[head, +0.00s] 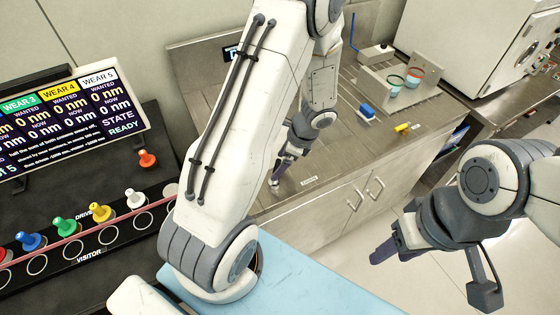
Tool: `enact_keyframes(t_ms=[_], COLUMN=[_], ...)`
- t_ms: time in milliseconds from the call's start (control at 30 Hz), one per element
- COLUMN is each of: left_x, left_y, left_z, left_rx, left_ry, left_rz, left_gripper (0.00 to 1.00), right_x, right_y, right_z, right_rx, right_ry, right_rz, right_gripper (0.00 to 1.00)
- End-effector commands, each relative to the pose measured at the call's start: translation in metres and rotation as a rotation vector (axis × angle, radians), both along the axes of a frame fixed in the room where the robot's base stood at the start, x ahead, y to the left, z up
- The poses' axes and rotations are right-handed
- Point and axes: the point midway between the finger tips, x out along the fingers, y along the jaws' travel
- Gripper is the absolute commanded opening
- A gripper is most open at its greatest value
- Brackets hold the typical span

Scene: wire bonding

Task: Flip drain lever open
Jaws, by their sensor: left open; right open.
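A steel sink bench (330,197) stands at the back, with a ridged top and a small unreadable label (308,181) on its front edge. My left gripper (281,169) points down at the front edge of the bench top, left of the label. A small pale metal part (274,182) shows at its fingertips; I cannot tell whether it is the drain lever or whether they touch. The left gripper is open, its fingers small and partly dark. My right gripper (384,252) is open and empty, over the floor at the right, away from the bench.
A yellow piece (402,127) and a blue block (367,110) are on the bench top. Behind them is a steel holder (425,78) with two cups. A white oven-like machine (490,40) stands back right. Left are a display (70,118) and a dark console with coloured pegs (64,226).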

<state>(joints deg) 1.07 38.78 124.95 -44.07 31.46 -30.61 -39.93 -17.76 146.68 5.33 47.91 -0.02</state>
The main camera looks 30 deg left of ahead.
Motion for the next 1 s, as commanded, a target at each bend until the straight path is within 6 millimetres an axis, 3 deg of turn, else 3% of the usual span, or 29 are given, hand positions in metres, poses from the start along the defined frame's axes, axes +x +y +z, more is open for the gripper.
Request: enact_keyframes(t_ms=[67,200,300,600,833,867,933,1000], left_x=[0.0,0.0,0.0,-0.002,-0.002,-0.002,-0.001,-0.001], left_y=[0.0,0.0,0.0,0.007,0.008,0.008,0.008,0.008], left_z=[0.0,0.0,0.0,0.001,0.0,0.0,0.0,0.0], left_rx=[0.0,0.0,0.0,0.001,0.0,0.0,0.0,0.0], left_ry=[0.0,0.0,0.0,0.001,-0.001,-0.001,0.0,0.0], left_rz=[0.0,0.0,0.0,0.189,0.196,0.196,0.195,0.194], left_gripper=[0.96,0.43,0.1,0.11,0.11,0.7,0.96,0.96], right_x=[0.0,0.0,0.0,0.0,0.0,0.0,0.0,0.0], right_y=[0.0,0.0,0.0,0.0,0.0,0.0,0.0,0.0], right_z=[0.0,0.0,0.0,0.012,0.01,0.01,0.01,0.01], right_rx=[0.0,0.0,0.0,0.0,0.0,0.0,0.0,0.0], right_ry=[0.0,0.0,0.0,0.0,0.0,0.0,0.0,0.0], right_rz=[0.0,0.0,0.0,0.0,0.0,0.0,0.0,0.0], right_gripper=[0.5,0.5,0.5,0.5,0.5,0.5,0.5,0.5])
